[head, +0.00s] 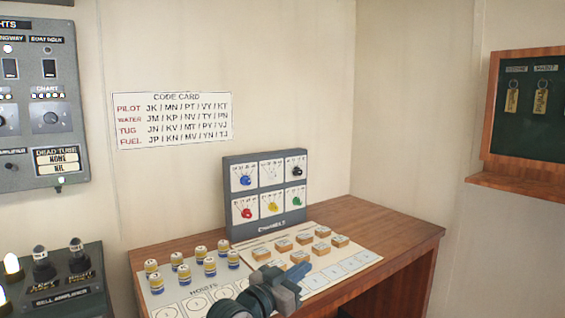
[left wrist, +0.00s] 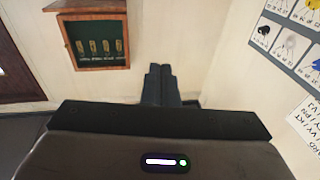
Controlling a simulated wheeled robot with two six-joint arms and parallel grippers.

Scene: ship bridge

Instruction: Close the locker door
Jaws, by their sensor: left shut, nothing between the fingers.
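I cannot make out a locker door for certain in either view. My left gripper (head: 292,278) is at the bottom of the head view, in front of the wooden desk's mats, touching nothing that I can see. In the left wrist view its fingers (left wrist: 160,84) are together and empty, pointing toward the pale wall. A wood-framed key cabinet (head: 490,110) with a dark green back hangs on the right wall, with tagged keys inside. The left wrist view also shows this cabinet (left wrist: 66,42), left of the fingers and apart from them. My right gripper is not in view.
The wooden desk (head: 400,228) stands in the corner below my left arm. Grey control boxes (head: 60,285) are at left. A brown panel (left wrist: 12,70) is at the wrist view's left edge.

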